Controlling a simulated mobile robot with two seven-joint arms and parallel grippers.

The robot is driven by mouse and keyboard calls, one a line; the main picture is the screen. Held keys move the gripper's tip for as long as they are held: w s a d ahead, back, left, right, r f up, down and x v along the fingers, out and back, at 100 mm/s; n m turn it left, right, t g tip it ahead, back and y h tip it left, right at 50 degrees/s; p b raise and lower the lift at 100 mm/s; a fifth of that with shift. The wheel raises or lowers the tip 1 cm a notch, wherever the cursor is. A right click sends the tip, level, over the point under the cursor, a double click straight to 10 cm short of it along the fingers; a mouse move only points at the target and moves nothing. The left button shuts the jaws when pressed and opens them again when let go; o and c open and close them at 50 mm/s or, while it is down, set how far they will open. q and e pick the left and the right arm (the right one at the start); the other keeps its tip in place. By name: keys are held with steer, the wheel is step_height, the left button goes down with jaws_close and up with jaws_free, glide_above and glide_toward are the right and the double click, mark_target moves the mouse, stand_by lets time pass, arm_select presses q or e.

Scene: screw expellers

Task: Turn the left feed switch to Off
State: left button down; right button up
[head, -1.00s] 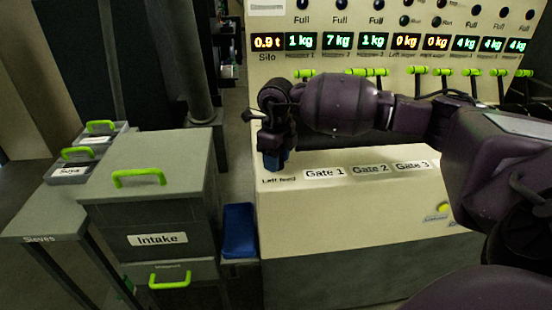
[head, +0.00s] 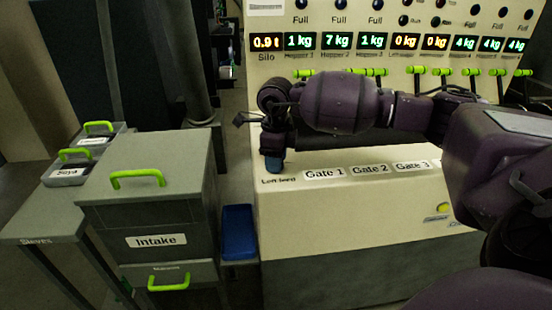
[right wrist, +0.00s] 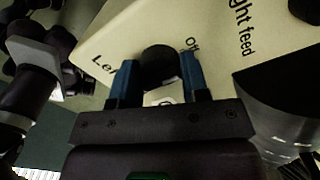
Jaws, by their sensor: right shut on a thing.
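The left feed switch (right wrist: 160,66) is a round black knob on the cream panel, seen in the right wrist view. An "Off" label (right wrist: 192,43) is beside it, and a partly covered label starting "Le" (right wrist: 103,64) is on its other side. My right gripper (right wrist: 161,78) has its blue fingers on either side of the knob and is shut on it. In the head view my right gripper (head: 274,163) points down at the panel's left end, above the "Left feed" label (head: 278,181), and hides the knob. The knob's pointer cannot be made out. My left gripper is not seen.
Another dark knob (right wrist: 306,10) is near the "ght feed" label (right wrist: 243,28). The Gate 1 label (head: 324,174) is right of my gripper. Green-handled levers (head: 415,70) line the panel behind my arm. The Intake bin (head: 150,205) stands left, across a narrow gap.

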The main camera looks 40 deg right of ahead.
steer(key=o, duration=0.9)
step_height(320, 180, up, 10)
steer(key=shift+f+p, duration=0.2)
steer(key=shift+p, duration=0.45)
steer(key=shift+r, duration=0.65)
